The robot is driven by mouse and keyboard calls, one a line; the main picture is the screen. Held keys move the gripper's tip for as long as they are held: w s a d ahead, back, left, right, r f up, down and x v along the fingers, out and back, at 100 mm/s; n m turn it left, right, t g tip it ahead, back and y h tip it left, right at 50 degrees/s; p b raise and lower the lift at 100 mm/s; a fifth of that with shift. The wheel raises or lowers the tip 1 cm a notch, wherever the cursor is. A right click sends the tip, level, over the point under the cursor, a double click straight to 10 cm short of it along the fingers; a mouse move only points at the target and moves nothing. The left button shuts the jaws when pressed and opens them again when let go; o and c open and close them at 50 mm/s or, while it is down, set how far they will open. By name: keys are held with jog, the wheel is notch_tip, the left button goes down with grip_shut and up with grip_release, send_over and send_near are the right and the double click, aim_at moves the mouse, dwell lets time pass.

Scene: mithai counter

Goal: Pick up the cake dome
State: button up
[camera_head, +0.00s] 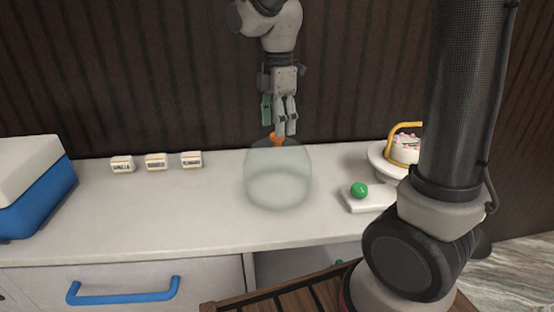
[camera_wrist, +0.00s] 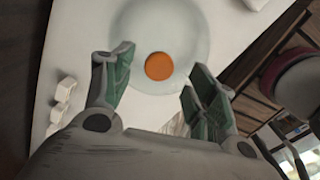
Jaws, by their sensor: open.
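The cake dome (camera_head: 278,180) is a clear, pale-green glass bell with an orange knob on top. It stands upright on the white counter in the head view, near the middle. In the wrist view the dome (camera_wrist: 188,70) shows from above as a pale round shape, with its orange knob (camera_wrist: 159,66) in the middle. My gripper (camera_head: 279,128) hangs down from above the dome, fingers pointing down, right at the knob. In the wrist view the green-padded fingers are spread apart, with the knob seen between and beyond them. Whether they touch the knob I cannot tell.
Small white labelled blocks (camera_head: 156,161) stand left of the dome. A blue and white box (camera_head: 36,190) is at the far left. To the right are a white slab with a green ball (camera_head: 359,190) and a cake (camera_head: 405,149) on a stand. A dark wall stands behind.

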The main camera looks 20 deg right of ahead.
notch_tip(320, 180, down, 4)
jog(key=shift+f, duration=0.1)
grip_shut()
dwell(0.4)
